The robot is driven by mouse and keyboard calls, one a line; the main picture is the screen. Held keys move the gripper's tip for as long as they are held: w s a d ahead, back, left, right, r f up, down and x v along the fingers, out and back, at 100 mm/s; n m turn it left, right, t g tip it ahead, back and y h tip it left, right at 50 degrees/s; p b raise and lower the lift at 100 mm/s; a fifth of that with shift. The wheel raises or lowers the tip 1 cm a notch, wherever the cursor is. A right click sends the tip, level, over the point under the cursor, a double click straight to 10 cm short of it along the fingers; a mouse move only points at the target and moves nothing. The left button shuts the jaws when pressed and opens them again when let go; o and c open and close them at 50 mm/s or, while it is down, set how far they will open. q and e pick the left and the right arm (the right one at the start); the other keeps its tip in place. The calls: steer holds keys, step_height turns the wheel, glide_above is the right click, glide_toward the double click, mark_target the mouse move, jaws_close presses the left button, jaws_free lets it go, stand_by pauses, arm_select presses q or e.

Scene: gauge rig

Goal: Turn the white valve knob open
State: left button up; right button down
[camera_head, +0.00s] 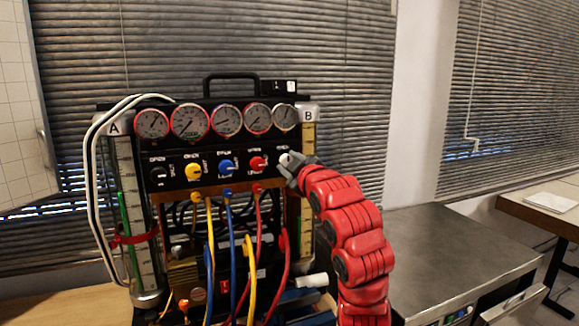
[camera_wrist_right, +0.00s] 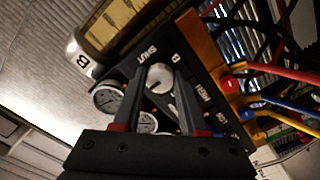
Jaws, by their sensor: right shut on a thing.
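The white valve knob (camera_head: 285,158) sits at the right end of the row of knobs on the black gauge panel. In the right wrist view the knob (camera_wrist_right: 159,78) lies between the two fingers. My right gripper (camera_head: 291,164) reaches it from the right and is shut on it. The fingers (camera_wrist_right: 162,85) also show in the right wrist view, one on each side of the knob. The gripper covers part of the knob in the head view. My left gripper is not in view.
Black, yellow (camera_head: 193,172), blue (camera_head: 226,167) and red (camera_head: 258,163) knobs sit left of the white one. Several gauges (camera_head: 226,120) line the panel above. Coloured hoses (camera_head: 229,240) hang below. A grey-topped cabinet (camera_head: 440,250) stands at the right.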

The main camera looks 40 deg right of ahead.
stand_by(0.4)
steer(key=shift+c, duration=2.2)
jaws_free()
steer(key=b+v, duration=0.3)
steer(key=v, duration=1.4)
steer(key=shift+s+b, duration=0.25)
steer(key=shift+b, duration=0.05)
steer(key=shift+f, duration=0.15)
